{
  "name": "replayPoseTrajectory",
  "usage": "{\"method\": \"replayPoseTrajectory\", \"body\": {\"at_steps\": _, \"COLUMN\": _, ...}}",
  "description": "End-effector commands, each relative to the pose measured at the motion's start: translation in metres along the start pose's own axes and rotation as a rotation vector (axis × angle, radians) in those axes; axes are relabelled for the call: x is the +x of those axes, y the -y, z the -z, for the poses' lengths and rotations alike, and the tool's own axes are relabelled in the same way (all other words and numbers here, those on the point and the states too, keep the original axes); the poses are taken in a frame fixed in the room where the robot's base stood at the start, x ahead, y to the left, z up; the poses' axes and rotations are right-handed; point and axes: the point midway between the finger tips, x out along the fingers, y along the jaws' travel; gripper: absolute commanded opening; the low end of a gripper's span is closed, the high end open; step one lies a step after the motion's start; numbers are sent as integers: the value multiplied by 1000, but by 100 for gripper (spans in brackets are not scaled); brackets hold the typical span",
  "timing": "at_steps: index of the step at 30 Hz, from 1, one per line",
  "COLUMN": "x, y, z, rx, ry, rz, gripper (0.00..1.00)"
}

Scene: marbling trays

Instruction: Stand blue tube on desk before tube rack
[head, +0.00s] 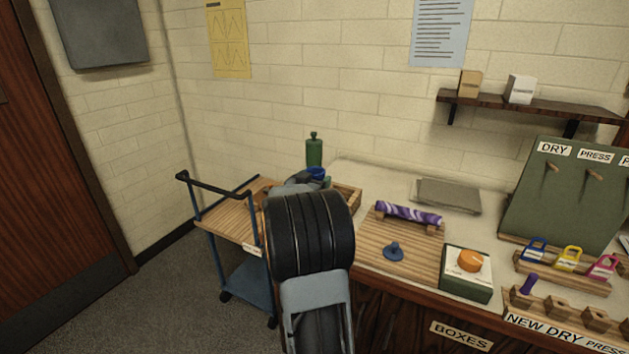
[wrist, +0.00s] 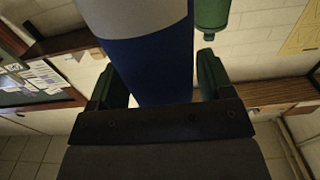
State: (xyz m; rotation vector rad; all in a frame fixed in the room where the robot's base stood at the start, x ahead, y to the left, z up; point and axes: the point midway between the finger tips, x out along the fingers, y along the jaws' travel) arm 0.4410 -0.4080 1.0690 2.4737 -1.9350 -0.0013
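The blue tube (wrist: 155,70), blue with a grey upper band, fills the middle of the wrist view between the dark green fingers of my gripper (wrist: 160,80). The fingers appear shut on it. In the head view a bit of blue (head: 317,173) shows at my gripper (head: 308,182), beyond my black wrist, which hides most of it. The gripper is above the left end of the desk (head: 380,178). A purple marbled tube (head: 408,213) lies on a wooden rack (head: 433,230). I cannot tell whether this is the tube rack meant.
A green bottle (head: 314,152) stands behind my gripper. A blue knob (head: 393,252) sits on the wooden board before the marbled tube. A green box (head: 466,286) with an orange knob is to its right. A trolley (head: 225,222) stands left. A labelled peg rack (head: 570,318) is at front right.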

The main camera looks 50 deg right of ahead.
Motion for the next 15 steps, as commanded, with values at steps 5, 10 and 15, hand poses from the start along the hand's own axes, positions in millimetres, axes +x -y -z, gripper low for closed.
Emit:
{"method": "replayPoseTrajectory", "body": {"at_steps": 5, "x": 0, "y": 0, "z": 0, "rx": 0, "ry": 0, "rz": 0, "gripper": 84}}
{"method": "replayPoseTrajectory", "body": {"at_steps": 10, "x": 0, "y": 0, "z": 2, "rx": 0, "ry": -1, "rz": 0, "gripper": 84}}
{"method": "replayPoseTrajectory", "body": {"at_steps": 15, "x": -12, "y": 1, "z": 4, "rx": 1, "ry": -1, "rz": 2, "gripper": 84}}
